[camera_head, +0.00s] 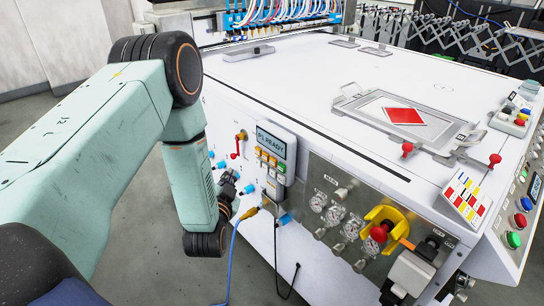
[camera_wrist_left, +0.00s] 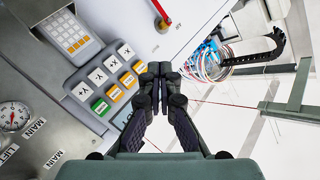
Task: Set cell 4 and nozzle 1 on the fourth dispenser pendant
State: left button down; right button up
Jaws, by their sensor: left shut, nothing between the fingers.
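A pendant (camera_head: 275,150) hangs on the machine's front side, with a lit display that seems to end in "READY" and orange and white keys below it. The left wrist view shows its keys (camera_wrist_left: 110,82) close up: white ones with axis letters, plus orange and green ones. My left gripper (camera_head: 228,188) is left of and below the pendant in the head view. In the left wrist view its dark fingers (camera_wrist_left: 160,75) are together and empty, beside the keys. Contact with a key cannot be told. My right gripper is not in view.
A red-handled valve (camera_head: 238,145), blue fittings and a hanging blue cable (camera_head: 232,255) are near the gripper. Gauges (camera_head: 335,215) and a yellow-collared red knob (camera_head: 379,232) sit to the right. The white machine top (camera_head: 300,75) is broadly clear around a framed red-diamond plate (camera_head: 405,116).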

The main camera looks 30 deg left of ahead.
aim_at(266, 157)
pick_arm(q)
jog(key=shift+s+a, duration=0.1)
jog(key=shift+s, duration=0.15)
jog(key=shift+w+d+b, duration=0.55)
jog(key=shift+w+b, duration=0.1)
jog(key=shift+w, duration=0.75)
jog(key=shift+w+d+b, duration=0.6)
jog(key=shift+w, duration=0.8)
jog(key=shift+w+d+b, duration=0.55)
jog(key=shift+w+b, duration=0.1)
jog(key=shift+w, duration=0.75)
jog(key=shift+w, duration=0.1)
jog(key=shift+w+d, duration=0.2)
jog(key=shift+w, duration=0.05)
